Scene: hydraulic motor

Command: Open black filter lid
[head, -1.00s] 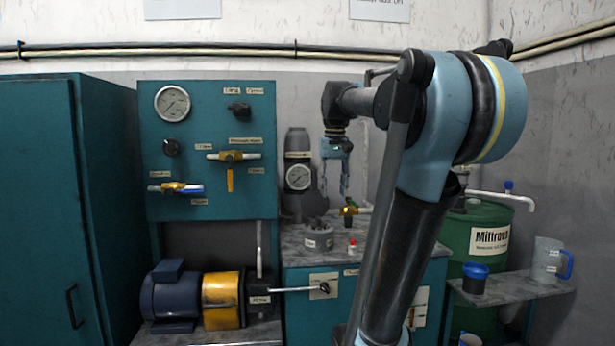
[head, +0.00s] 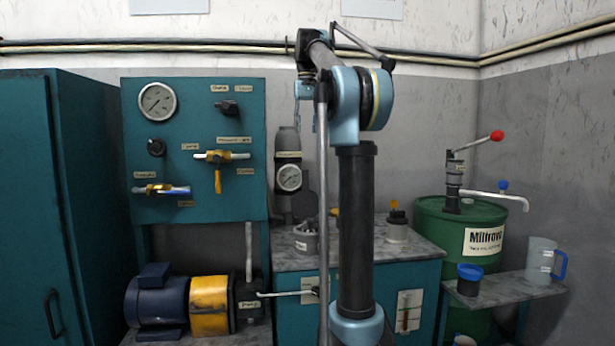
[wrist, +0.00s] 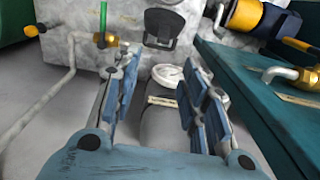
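A dark round lid (head: 309,206) stands upright at the back of a small grey pot (head: 305,238) on the counter, partly hidden by my arm. In the wrist view the lid (wrist: 162,27) looks black, with a bracket-like base, beyond the fingertips. The pot's rim (wrist: 166,4) is cut by the top edge there. My gripper (wrist: 165,72) is open and empty, its blue fingers spread above a grey cylinder (wrist: 162,128) with a gauge. In the head view my gripper (head: 304,90) is high, above the cylinder (head: 287,150), partly hidden by my arm.
The teal valve panel (head: 195,150) is left of the cylinder and close to my gripper's right in the wrist view. A pump with a blue motor (head: 158,300) sits lower left. A green barrel (head: 430,225) and shelf (head: 505,290) stand right. The counter has some bare space.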

